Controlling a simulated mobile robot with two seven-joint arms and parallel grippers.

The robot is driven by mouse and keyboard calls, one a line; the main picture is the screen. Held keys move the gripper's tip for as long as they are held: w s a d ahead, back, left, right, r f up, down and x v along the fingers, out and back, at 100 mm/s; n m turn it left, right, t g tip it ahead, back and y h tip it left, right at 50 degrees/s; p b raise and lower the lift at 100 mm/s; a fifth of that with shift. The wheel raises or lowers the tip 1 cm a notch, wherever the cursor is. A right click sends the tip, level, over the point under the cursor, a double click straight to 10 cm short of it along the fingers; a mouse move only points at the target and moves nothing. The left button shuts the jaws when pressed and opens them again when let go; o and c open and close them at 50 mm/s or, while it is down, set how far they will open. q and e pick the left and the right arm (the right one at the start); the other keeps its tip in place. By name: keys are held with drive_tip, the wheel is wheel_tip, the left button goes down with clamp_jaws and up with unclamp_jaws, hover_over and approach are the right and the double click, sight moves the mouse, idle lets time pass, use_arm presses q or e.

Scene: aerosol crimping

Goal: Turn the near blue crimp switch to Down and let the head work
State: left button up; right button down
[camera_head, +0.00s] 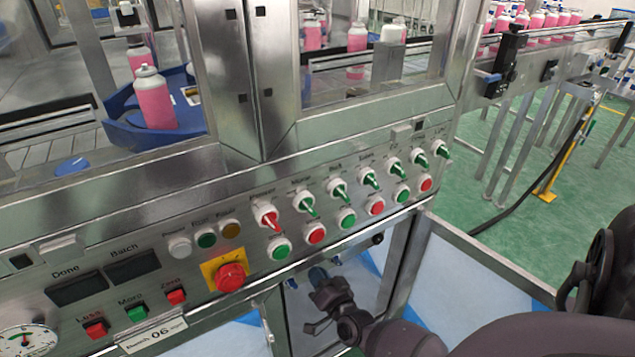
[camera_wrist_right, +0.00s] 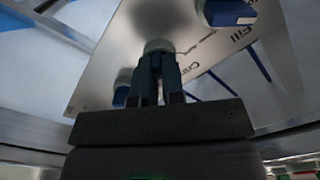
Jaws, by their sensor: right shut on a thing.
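My right gripper (camera_head: 334,300) reaches under the front edge of the machine to a lower panel with small blue switches. In the right wrist view its fingers (camera_wrist_right: 158,78) are shut on a blue switch with a pale round base (camera_wrist_right: 158,46). A second blue switch (camera_wrist_right: 122,82) sits beside the fingers, partly hidden. A larger blue switch (camera_wrist_right: 230,12) is at the top, near printed lettering that reads "Fill". Another label starting "Cr" is partly covered. The held switch's pointer position is hidden by the fingers. My left gripper is not in view.
Above is a sloped metal panel with a row of green and red switches (camera_head: 340,192), push buttons and a red emergency knob (camera_head: 230,277) on yellow. Pink cans (camera_head: 154,100) stand behind the frame. A metal post (camera_head: 404,262) stands right of my gripper.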

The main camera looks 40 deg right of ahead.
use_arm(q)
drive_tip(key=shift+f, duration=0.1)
use_arm(e)
drive_tip(key=shift+f+m, duration=0.1)
drive_tip(key=shift+m, duration=0.5)
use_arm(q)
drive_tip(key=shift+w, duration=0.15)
use_arm(e)
drive_tip(key=c, duration=1.2)
unclamp_jaws()
use_arm(q)
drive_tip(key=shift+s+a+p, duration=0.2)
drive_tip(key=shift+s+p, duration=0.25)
drive_tip(key=shift+p, duration=0.35)
use_arm(e)
drive_tip(key=v, duration=1.1)
